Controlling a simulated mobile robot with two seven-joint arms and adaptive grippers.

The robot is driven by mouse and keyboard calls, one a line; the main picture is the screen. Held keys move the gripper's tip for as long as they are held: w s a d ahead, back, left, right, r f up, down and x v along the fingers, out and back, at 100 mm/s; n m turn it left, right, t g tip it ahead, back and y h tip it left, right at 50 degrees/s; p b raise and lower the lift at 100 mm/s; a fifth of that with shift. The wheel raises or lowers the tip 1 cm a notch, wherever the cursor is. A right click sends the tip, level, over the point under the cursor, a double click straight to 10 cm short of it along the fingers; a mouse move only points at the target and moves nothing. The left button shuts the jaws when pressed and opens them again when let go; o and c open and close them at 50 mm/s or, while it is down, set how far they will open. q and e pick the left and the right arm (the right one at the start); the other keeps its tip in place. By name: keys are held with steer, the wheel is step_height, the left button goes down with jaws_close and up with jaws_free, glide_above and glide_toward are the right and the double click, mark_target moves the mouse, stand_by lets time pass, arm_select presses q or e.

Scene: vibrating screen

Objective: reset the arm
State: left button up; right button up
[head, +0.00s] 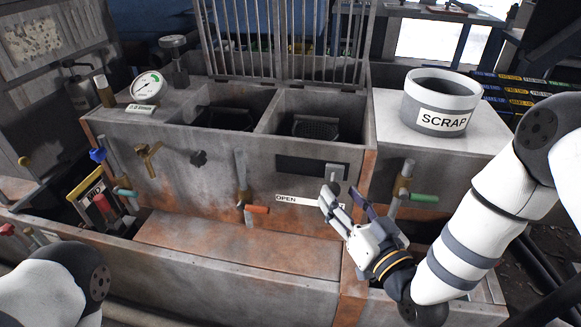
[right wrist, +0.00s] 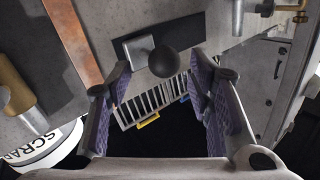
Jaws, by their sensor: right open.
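My right arm (head: 470,225) comes in from the right edge in the head view, bent down toward the front of the grey machine (head: 215,175). My right gripper (head: 346,200) is in front of the machine's right panel, beside the "OPEN" label (head: 296,199). In the right wrist view its purple-padded fingers (right wrist: 160,95) stand wide apart with nothing between them. A round black knob (right wrist: 163,62) on a metal block shows beyond the fingertips. Whether the gripper touches the panel cannot be told. Part of my left arm (head: 55,285) shows at bottom left; its gripper is out of frame.
A "SCRAP" bucket (head: 442,100) stands on the ledge right of the machine, close to my right arm. A green-handled valve (head: 405,185) and an orange-handled valve (head: 245,195) stick out of the front. A pressure gauge (head: 149,86) sits at upper left.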

steer(key=shift+p+v, duration=0.35)
steer(key=shift+v, duration=0.85)
arm_select(q)
steer(key=shift+w+r, duration=0.25)
steer(key=shift+r, duration=0.2)
arm_select(e)
steer(key=s+d+f+g+h+p, duration=0.15)
steer(key=s+f+g+p, duration=0.35)
steer(key=s, duration=0.6)
steer(key=s+d+f+g+h+p, duration=0.1)
steer(key=s+f+g+h+p, duration=0.1)
steer(key=s+f+g, duration=0.65)
arm_select(q)
steer(key=w+r+t+p, duration=0.3)
steer(key=w+r, duration=0.6)
steer(key=r, duration=0.2)
steer(key=shift+w+t, duration=0.15)
steer(key=shift+t, duration=0.25)
arm_select(e)
steer(key=s+d+r+g, duration=0.2)
steer(key=s, duration=0.6)
steer(key=s+d+r+m+g+h, duration=0.1)
steer(key=s+d+r+g, duration=0.1)
steer(key=s, duration=0.7)
steer(key=s+d+r+m+g+h, duration=0.1)
steer(key=s+d+r+g, duration=0.1)
steer(key=s, duration=0.6)
steer(key=shift+s+r, duration=0.3)
